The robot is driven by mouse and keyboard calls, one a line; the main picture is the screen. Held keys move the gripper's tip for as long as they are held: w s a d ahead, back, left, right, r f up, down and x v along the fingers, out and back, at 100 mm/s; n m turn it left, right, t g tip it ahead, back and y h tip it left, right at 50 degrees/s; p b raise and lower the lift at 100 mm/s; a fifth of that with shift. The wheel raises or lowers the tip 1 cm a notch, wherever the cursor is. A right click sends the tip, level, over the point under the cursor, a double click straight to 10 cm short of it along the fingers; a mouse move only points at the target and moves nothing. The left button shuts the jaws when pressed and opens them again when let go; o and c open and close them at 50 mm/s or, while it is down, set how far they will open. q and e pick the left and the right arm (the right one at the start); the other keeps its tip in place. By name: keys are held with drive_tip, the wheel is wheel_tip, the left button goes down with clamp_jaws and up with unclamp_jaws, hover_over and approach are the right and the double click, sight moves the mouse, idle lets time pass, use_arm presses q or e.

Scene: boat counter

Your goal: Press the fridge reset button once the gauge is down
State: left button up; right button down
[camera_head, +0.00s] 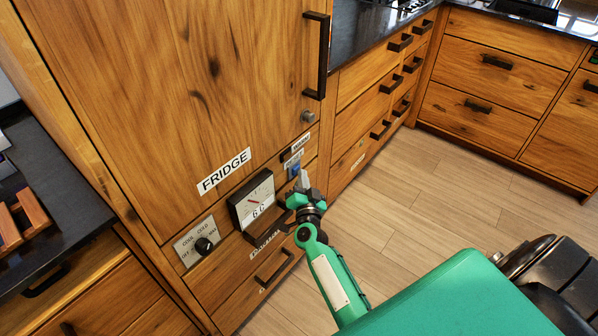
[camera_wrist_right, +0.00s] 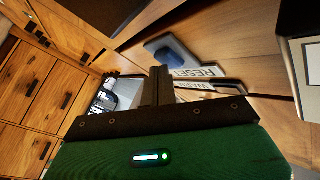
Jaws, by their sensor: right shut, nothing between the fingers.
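The blue reset button (camera_head: 294,169) sits on the wooden fridge panel, right of the gauge. It also shows in the right wrist view (camera_wrist_right: 172,52), beside a RESET label (camera_wrist_right: 195,72). The gauge (camera_head: 252,198) has a white face, a red needle and a lower readout that looks like 6 C. My right gripper (camera_head: 304,182) is shut and empty, its tips close to the button. In the right wrist view its fingers (camera_wrist_right: 160,72) point toward the button; I cannot tell whether they touch it. My left gripper is out of view.
A FRIDGE label (camera_head: 224,172) and a dial knob (camera_head: 203,245) are on the same front. A long black door handle (camera_head: 316,56) and a small metal knob (camera_head: 307,117) stand out above the button. The floor (camera_head: 420,200) to the right is clear.

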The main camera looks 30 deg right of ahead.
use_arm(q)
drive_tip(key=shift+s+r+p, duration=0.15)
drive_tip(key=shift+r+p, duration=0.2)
use_arm(e)
drive_tip(key=shift+s+d, duration=0.3)
drive_tip(key=shift+s, duration=0.55)
use_arm(q)
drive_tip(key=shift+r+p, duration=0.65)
drive_tip(key=shift+p, duration=0.05)
use_arm(e)
drive_tip(key=s, duration=0.1)
drive_tip(key=s+d, duration=0.1)
drive_tip(key=s, duration=0.1)
drive_tip(key=s+d, duration=0.1)
drive_tip(key=shift+s, duration=0.3)
